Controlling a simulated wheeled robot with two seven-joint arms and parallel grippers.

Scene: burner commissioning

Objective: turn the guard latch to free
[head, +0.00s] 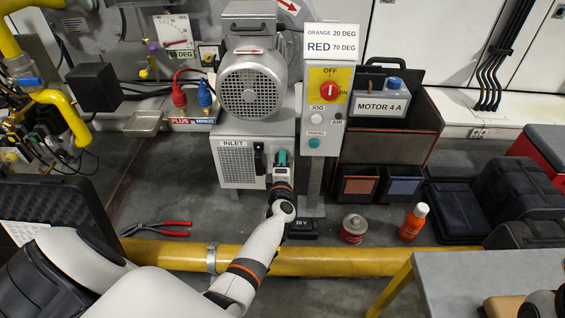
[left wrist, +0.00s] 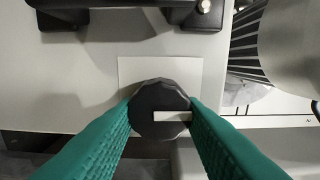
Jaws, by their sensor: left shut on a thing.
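The guard latch shows in the left wrist view as a dark faceted knob (left wrist: 158,98) with a white bar that points to the right. It sits in front of a pale plate (left wrist: 130,72) on a light panel. The teal fingers of my left gripper (left wrist: 161,112) are shut on the knob, one on each side. In the head view my left gripper (head: 281,158) is at the front of the grey inlet box (head: 228,174), right of its black handle (head: 260,159). The gripper hides the knob there. My right gripper is not in view.
A grey post with a switch box (head: 316,128) stands close to the right of my left gripper. A yellow pipe (head: 320,262) runs low across the floor in front. Red pliers (head: 160,229), a red can (head: 353,228) and an orange bottle (head: 413,222) are on the floor.

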